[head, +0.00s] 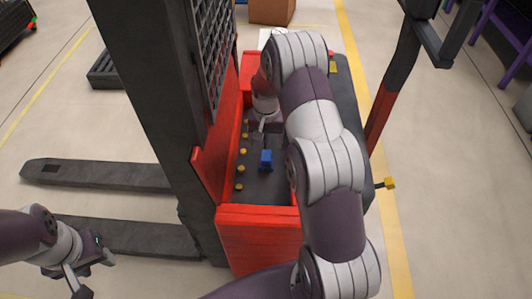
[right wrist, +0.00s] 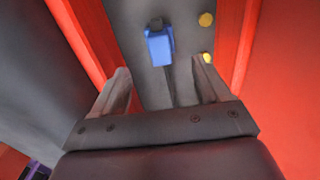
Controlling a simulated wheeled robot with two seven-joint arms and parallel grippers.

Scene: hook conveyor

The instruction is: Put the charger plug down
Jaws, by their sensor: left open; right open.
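The blue charger plug (head: 266,160) rests on the dark grey recessed deck (head: 262,189) of the red forklift-like truck. It also shows in the right wrist view (right wrist: 160,46), beyond the fingertips and between their lines, with a dark cable-like strip running from it. My right gripper (head: 258,135) is over the deck just behind the plug in the head view. My left gripper (head: 95,276) is open and empty at the lower left, over the floor, away from the truck.
Several yellow knobs (head: 243,151) line the deck's left side. Red walls (head: 258,222) enclose the deck. The truck's dark mast (head: 150,75) stands to the left, with forks (head: 100,174) low over the floor. A yellow-tipped lever (head: 389,183) sticks out at right. My right arm hides part of the deck.

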